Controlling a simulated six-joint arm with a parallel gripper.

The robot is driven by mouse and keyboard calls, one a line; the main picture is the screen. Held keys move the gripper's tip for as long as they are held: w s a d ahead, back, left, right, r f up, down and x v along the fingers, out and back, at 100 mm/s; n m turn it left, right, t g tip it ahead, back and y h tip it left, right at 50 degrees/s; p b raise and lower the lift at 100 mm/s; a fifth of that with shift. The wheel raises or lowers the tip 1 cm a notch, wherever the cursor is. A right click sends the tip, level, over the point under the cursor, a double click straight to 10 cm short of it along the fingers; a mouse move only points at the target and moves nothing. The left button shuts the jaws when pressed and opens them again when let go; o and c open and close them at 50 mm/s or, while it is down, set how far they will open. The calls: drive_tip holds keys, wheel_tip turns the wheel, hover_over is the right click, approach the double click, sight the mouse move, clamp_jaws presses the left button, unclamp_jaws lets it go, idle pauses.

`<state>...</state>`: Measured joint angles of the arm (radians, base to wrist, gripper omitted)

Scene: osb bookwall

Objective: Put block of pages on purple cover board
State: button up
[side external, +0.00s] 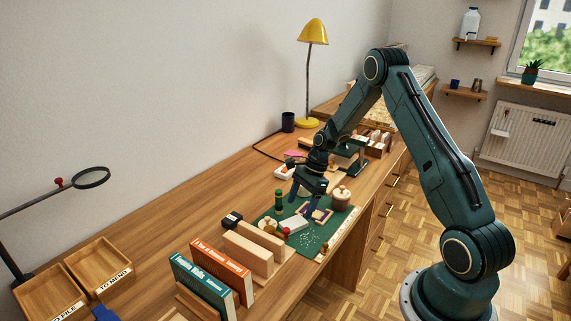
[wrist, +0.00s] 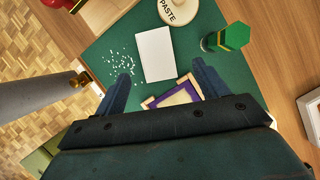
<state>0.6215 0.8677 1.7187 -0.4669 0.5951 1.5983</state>
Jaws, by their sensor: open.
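The block of pages, a white slab (wrist: 155,53), lies flat on the green mat in the wrist view. It shows in the side view as a pale shape (side external: 294,223). The purple cover board (wrist: 158,103) lies on the mat closer to my gripper, with a cream inner area and wood-coloured corner edges. Its near part is hidden behind my gripper. The side view shows it as a purple-edged piece (side external: 318,214). My gripper (wrist: 163,79) is open and empty above the mat, its fingers apart on either side of the board's visible part. The side view shows it above the mat (side external: 303,201).
A paste pot (wrist: 176,9) and a green six-sided object (wrist: 232,36) stand near the pages. White specks (wrist: 124,64) lie on the green mat (wrist: 98,50). In the side view, wooden blocks (side external: 247,255), an orange book (side external: 221,267) and a brown pot (side external: 341,200) stand nearby.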

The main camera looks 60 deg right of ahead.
sight(294, 222)
drive_tip(key=shift+f, duration=0.15)
drive_tip(key=shift+x, duration=2.45)
drive_tip(key=shift+s+a, duration=0.15)
drive_tip(key=shift+s, duration=0.05)
drive_tip(key=shift+c, duration=0.2)
drive_tip(key=c, duration=1.1)
wheel_tip(294, 222, up, 20)
drive_tip(key=shift+r, duration=0.1)
